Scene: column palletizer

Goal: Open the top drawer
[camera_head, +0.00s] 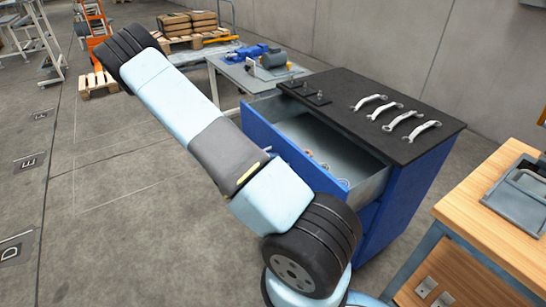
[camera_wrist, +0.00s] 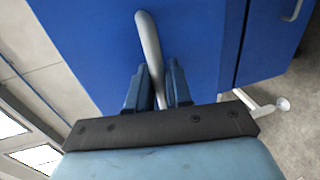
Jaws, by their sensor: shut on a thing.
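The blue cabinet (camera_head: 408,205) stands right of centre in the head view with its top drawer (camera_head: 284,146) pulled well out. The drawer's grey inside is visible, with a few small round parts near the front end. In the wrist view, the blue drawer front (camera_wrist: 95,45) fills the upper part, with a grey bar handle (camera_wrist: 149,38) running down between my fingers. My gripper (camera_wrist: 157,80) is shut on this handle, one dark blue finger on each side. My arm crosses the head view, where the gripper is not visible.
A wooden workbench (camera_head: 490,210) with a grey tray (camera_head: 522,192) stands at the right. A grey table (camera_head: 238,72) stands behind the cabinet. The floor (camera_head: 110,200) at the left is largely clear.

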